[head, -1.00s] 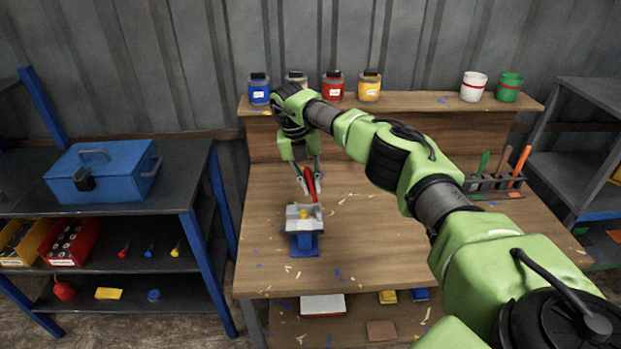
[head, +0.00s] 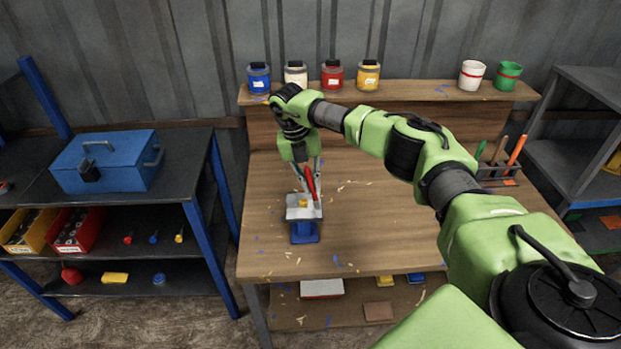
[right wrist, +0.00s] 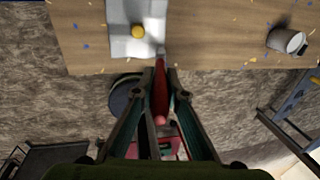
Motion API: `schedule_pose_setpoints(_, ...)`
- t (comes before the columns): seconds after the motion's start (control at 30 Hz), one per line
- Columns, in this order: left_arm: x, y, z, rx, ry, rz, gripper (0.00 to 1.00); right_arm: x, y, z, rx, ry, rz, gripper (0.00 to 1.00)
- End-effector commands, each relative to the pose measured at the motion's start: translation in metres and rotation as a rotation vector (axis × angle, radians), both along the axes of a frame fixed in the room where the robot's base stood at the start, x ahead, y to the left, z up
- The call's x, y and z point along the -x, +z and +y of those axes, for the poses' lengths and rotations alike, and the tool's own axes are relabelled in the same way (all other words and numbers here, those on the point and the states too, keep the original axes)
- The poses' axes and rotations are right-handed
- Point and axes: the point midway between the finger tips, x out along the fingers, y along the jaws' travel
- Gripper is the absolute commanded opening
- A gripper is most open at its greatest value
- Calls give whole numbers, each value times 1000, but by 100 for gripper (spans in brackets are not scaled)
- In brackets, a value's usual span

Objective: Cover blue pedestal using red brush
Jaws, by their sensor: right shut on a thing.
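The blue pedestal (head: 304,237) stands on the wooden table near its front left. A pale grey-white top (head: 297,214) sits on it, with a small yellow knob-like piece on top. My right gripper (head: 307,186) is shut on the red brush (head: 311,183), which slants down at the right side of the pale top. In the right wrist view the brush (right wrist: 160,95) lies between the fingers, its far end close to the corner of the pale top (right wrist: 122,45). I cannot tell whether it touches. The yellow piece (right wrist: 138,31) looks round there. My left gripper is out of view.
Paint jars and two cans line the back shelf (head: 420,93). A tool holder (head: 497,176) stands at the table's right. A blue toolbox (head: 108,163) is on the left shelf unit. The table's middle is clear apart from scattered chips.

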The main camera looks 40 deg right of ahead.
Motion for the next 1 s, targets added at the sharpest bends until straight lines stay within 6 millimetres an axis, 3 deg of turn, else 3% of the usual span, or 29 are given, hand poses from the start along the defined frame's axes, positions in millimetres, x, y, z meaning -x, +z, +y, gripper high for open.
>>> schedule_pose_setpoints(0.27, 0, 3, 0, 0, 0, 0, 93, -1, 4, 0, 0, 0, -1, 0)
schedule_pose_setpoints(0.53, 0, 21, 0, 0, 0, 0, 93, -1, 31, -1, 1, -1, -1, 0)
schedule_pose_setpoints(0.77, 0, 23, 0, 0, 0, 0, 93, -1, 49, 0, 0, 0, -2, 0)
schedule_pose_setpoints(1.0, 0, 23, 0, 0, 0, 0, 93, -1, 51, 0, 1, 0, -1, 0)
